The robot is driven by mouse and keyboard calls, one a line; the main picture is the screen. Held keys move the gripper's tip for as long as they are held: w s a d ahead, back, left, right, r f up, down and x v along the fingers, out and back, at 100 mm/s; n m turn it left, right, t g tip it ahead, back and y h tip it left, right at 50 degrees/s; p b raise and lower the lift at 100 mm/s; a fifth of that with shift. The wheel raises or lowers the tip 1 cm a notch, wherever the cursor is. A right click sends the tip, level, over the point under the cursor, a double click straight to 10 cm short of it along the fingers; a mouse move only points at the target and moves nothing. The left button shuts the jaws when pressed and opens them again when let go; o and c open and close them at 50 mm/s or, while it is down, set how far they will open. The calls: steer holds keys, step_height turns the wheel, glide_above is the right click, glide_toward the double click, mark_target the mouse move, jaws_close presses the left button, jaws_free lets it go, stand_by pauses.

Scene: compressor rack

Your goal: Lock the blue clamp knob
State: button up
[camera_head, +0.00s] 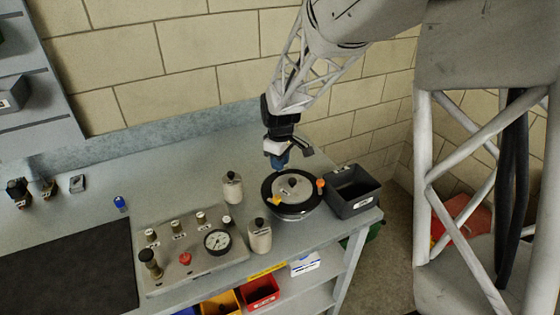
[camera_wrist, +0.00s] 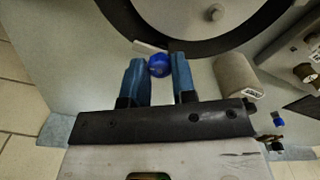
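The blue clamp knob (camera_wrist: 158,65) is a small round blue piece at the outer edge of the black-rimmed round vessel, seen in the wrist view. My gripper (camera_wrist: 160,76) has its two blue fingers on either side of the knob, with little gap. I cannot tell whether both fingers touch it. A pale flat bar (camera_wrist: 149,47) lies next to the knob. In the head view my gripper (camera_head: 279,161) is low at the back edge of the vessel (camera_head: 296,210) and hides the knob there. The vessel also carries an orange knob (camera_head: 320,184) and a yellow knob (camera_head: 275,201).
A dark grey bin (camera_head: 352,188) stands close right of the vessel. Pale bottles (camera_head: 232,188) (camera_head: 260,236) and a gauge panel (camera_head: 185,255) stand to its left. A small blue piece (camera_head: 120,203) lies farther left. The wall is behind the bench.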

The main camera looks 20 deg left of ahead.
steer(key=c, duration=0.3)
steer(key=shift+m, duration=0.5)
steer(key=m, duration=1.6)
steer(key=shift+m, duration=0.4)
